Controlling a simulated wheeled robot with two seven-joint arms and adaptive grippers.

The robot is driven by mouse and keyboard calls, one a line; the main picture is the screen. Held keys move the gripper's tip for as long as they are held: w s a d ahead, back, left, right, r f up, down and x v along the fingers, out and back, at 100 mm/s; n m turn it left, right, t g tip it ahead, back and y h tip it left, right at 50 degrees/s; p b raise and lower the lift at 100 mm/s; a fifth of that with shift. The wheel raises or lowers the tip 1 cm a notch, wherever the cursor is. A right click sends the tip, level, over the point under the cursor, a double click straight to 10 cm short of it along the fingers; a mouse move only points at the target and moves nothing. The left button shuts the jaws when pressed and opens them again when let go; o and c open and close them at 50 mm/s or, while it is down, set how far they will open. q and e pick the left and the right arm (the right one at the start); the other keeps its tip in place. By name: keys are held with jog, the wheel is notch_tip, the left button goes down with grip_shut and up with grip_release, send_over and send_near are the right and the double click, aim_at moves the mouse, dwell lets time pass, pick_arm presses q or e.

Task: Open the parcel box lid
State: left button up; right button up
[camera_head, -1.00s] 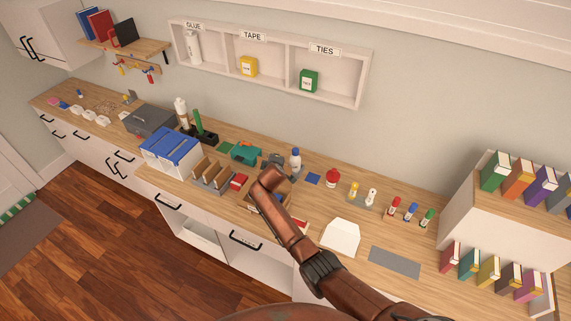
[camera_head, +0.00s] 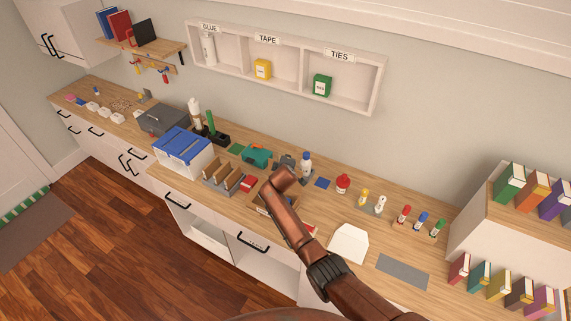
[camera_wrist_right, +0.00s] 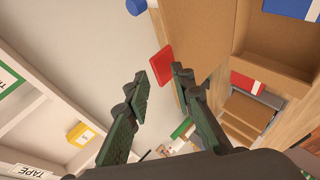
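The parcel box (camera_head: 263,209) is a brown cardboard box on the counter, partly hidden by my right arm in the head view. In the right wrist view, its cardboard panels (camera_wrist_right: 202,35) fill the top, with what looks like the lid leading to a red tab (camera_wrist_right: 161,66). My right gripper (camera_wrist_right: 159,76) is open, its dark green fingers apart. The red tab shows just beyond and between the fingertips; I cannot tell whether they touch it. In the head view my right forearm hides most of this spot. My left gripper is not in view.
A sorter with brown dividers (camera_head: 222,178) and a blue-lidded bin (camera_head: 183,150) stand left of the box. A white bottle (camera_head: 306,164) and a teal dispenser (camera_head: 257,156) stand behind.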

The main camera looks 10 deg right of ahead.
jog(key=v, duration=1.2)
jog(key=shift+a, duration=0.1)
